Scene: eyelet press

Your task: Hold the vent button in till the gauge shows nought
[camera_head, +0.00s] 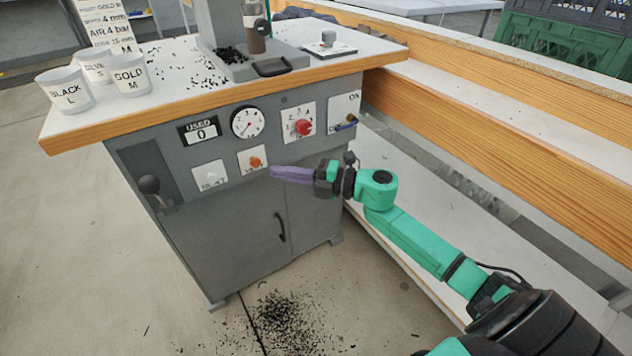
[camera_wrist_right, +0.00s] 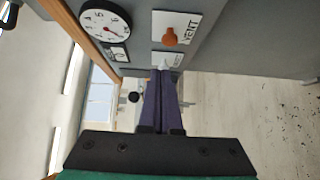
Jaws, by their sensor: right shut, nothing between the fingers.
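The orange vent button (camera_head: 255,162) sits on a white plate on the grey press front; in the right wrist view (camera_wrist_right: 169,37) its plate reads VENT. The round white gauge (camera_head: 248,122) is above it in the head view. The gauge also shows in the right wrist view (camera_wrist_right: 105,25), with a red needle whose exact reading I cannot make out. My right gripper (camera_head: 273,172) is shut and empty, its purple fingers together. The fingertips (camera_wrist_right: 160,74) are just right of the button in the head view, seemingly apart from it. My left gripper is not in view.
A white-plated control (camera_head: 210,176), a red knob (camera_head: 304,127), a USED counter reading 0 (camera_head: 201,131) and a black ball lever (camera_head: 149,184) surround the button. Labelled cups (camera_head: 130,81) stand on the worktop. A wooden-edged bench (camera_head: 480,125) runs along the right.

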